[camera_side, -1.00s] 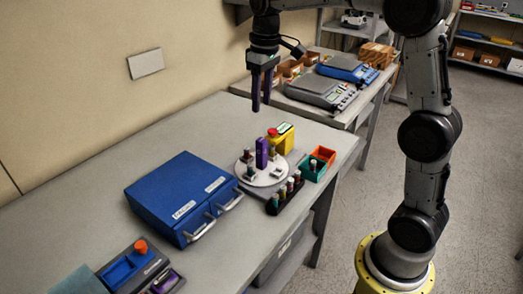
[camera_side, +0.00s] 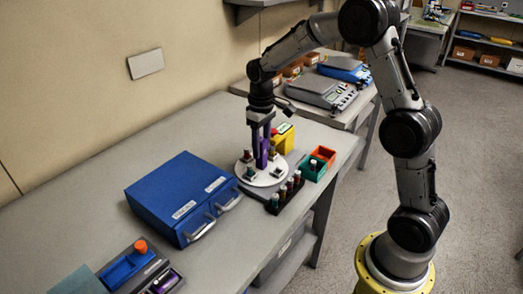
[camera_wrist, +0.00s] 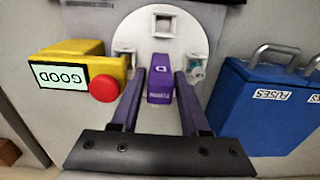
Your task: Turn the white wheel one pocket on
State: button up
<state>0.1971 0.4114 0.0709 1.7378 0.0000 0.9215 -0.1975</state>
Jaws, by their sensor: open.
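The white wheel (camera_side: 262,179) lies flat on the bench; it also shows in the wrist view (camera_wrist: 185,35). Small square pockets sit around its rim, and the right one in the wrist view holds a small vial-like piece (camera_wrist: 197,67). A purple upright block (camera_wrist: 160,80) stands on the wheel. My gripper (camera_wrist: 159,74) is open, with one purple finger on each side of the block and visible gaps to it. In the side view my gripper (camera_side: 261,150) is low over the wheel and partly hides the block.
A yellow box (camera_side: 285,137) with a red button (camera_wrist: 103,89) and a "GOOD" display (camera_wrist: 60,75) stands close behind. A black vial rack (camera_side: 285,196), a green bin (camera_side: 312,173) and an orange bin (camera_side: 323,154) are near. A blue drawer cabinet (camera_side: 180,190) stands left.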

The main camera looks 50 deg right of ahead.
jog(key=shift+f, duration=0.85)
jog(key=shift+c, duration=0.2)
grip_shut()
jog(key=shift+r, duration=0.1)
dwell(0.6)
